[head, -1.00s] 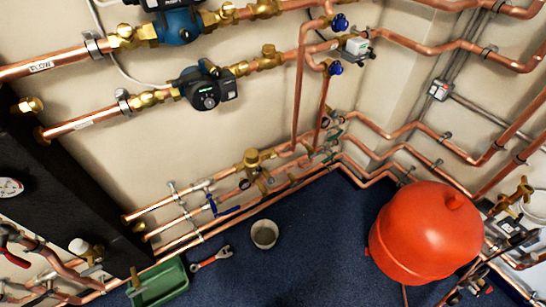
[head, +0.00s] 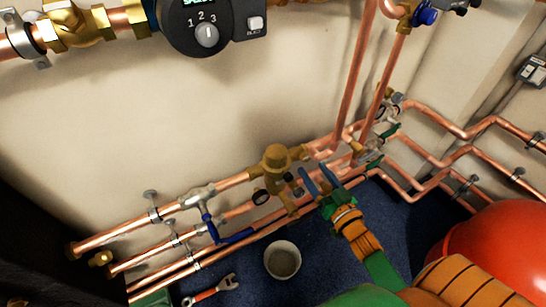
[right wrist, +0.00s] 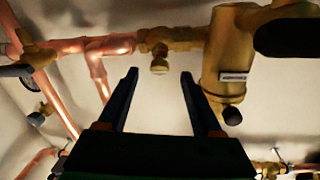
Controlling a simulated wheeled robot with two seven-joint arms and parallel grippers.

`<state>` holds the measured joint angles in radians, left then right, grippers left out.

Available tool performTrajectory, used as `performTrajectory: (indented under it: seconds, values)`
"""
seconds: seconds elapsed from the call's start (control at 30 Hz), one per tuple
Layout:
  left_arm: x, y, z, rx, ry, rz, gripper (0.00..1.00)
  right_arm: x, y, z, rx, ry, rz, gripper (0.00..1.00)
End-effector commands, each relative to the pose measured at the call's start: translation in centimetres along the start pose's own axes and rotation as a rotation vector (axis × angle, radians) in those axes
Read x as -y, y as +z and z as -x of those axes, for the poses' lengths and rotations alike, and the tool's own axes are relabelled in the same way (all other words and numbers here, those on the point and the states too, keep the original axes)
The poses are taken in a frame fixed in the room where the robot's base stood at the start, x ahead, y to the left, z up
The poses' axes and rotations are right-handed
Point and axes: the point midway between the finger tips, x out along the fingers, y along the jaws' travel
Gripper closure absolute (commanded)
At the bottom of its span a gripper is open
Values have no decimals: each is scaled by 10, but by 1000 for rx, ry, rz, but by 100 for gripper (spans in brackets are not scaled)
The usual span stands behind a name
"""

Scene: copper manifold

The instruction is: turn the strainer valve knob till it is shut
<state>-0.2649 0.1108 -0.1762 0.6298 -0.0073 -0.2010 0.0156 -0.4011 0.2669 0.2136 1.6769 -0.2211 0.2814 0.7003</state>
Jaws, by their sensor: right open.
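I cannot tell for sure whether this is the strainer valve knob. My right gripper (head: 314,170) is just right of the brass body. In the right wrist view its open, empty fingers (right wrist: 160,76) point toward the pipes, the right finger near the black knob. My left gripper is not in view.
A blue lever (head: 233,238) hangs by the pipes to the left. A grey bucket (head: 282,262) and a red-handled wrench (head: 212,290) are on the blue floor. A red tank (head: 500,245) is at the right. Copper pipes run close around my right gripper.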

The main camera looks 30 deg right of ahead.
Motion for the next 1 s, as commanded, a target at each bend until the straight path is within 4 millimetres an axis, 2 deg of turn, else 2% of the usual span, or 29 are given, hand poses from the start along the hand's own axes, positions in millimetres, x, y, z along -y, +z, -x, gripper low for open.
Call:
performTrajectory:
  seconds: [0.2,0.3,0.4,0.6,0.67,0.8,0.87,1.0]
  values:
    - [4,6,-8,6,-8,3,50,0,-2,-44,-4,-1,2,33]
    - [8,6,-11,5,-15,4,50,0,-1,-58,0,0,0,33]
    - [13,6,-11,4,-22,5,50,0,-2,-64,1,1,1,33]
    - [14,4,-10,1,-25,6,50,1,-2,-65,3,2,1,33]
    - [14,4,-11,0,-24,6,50,1,-2,-65,3,2,1,47]
    - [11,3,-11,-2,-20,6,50,1,-2,-65,3,2,1,85]
    - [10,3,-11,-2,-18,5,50,1,-2,-65,3,2,1,100]
    - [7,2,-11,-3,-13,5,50,1,-2,-65,4,1,1,100]
